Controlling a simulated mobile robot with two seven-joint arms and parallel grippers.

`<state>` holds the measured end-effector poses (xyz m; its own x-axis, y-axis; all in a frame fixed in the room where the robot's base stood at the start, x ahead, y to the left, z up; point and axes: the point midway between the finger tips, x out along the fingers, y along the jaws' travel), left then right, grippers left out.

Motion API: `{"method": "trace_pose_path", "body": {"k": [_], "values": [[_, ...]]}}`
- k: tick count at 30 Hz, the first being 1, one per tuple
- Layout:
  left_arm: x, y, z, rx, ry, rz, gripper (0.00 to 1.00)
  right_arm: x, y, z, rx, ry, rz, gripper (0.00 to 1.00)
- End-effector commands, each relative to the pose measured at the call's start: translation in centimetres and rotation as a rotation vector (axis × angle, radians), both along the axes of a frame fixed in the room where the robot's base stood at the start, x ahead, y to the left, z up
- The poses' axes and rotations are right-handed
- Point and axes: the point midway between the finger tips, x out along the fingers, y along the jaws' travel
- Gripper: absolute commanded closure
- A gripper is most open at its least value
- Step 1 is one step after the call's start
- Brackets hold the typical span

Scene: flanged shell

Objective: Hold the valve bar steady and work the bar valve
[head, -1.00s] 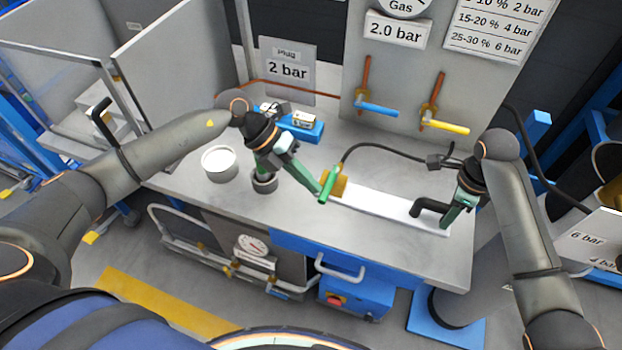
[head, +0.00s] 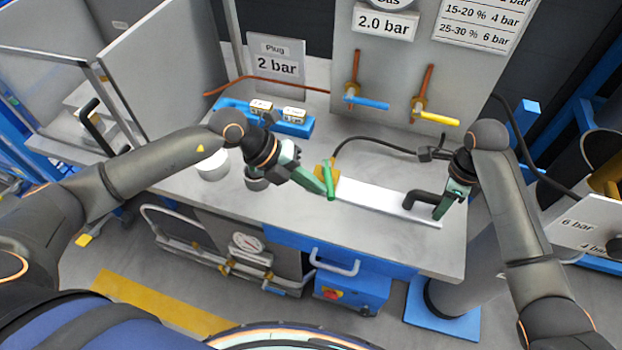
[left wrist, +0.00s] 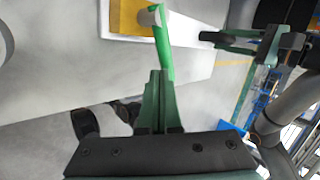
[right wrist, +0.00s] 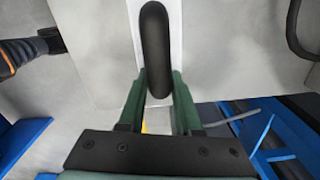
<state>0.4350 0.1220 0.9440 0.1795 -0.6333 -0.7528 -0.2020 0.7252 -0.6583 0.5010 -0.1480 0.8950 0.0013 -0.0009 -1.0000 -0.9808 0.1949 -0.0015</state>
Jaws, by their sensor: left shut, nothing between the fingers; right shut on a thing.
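The valve bar (head: 375,201) is a long white bar lying on the grey bench. A yellow valve block (head: 319,181) with a green lever (head: 329,181) sits at its left end, and a black bent handle (head: 418,198) stands at its right end. My left gripper (head: 323,190) is shut and empty, its fingertips against or very close to the lever's free end; in the left wrist view the fingers (left wrist: 158,75) overlap the lever (left wrist: 164,45), so contact is uncertain. My right gripper (head: 438,212) is shut on the black handle, which shows between its fingers in the right wrist view (right wrist: 155,50).
A white pot (head: 212,166) and a dark cup (head: 256,180) stand left of my left gripper. A blue holder (head: 290,128) is behind. A black hose (head: 385,143) runs behind the bar. The panel carries blue (head: 367,103) and yellow (head: 437,118) levers. The bench front is clear.

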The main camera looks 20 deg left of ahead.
Motion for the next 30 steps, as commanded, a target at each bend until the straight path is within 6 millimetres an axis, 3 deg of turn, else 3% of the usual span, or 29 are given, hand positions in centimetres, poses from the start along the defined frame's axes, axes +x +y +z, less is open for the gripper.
{"method": "trace_pose_path", "body": {"k": [12, 30], "values": [[0.0, -2.9, -0.1, -0.002, 0.005, 0.264, 1.0, 0.0, 0.1, 0.0, 0.002, 0.0, -0.002, 1.0], [2.1, -5.8, -0.1, -0.001, 0.005, 0.264, 1.0, 0.1, 0.1, 0.1, 0.004, -0.002, -0.001, 1.0]]}}
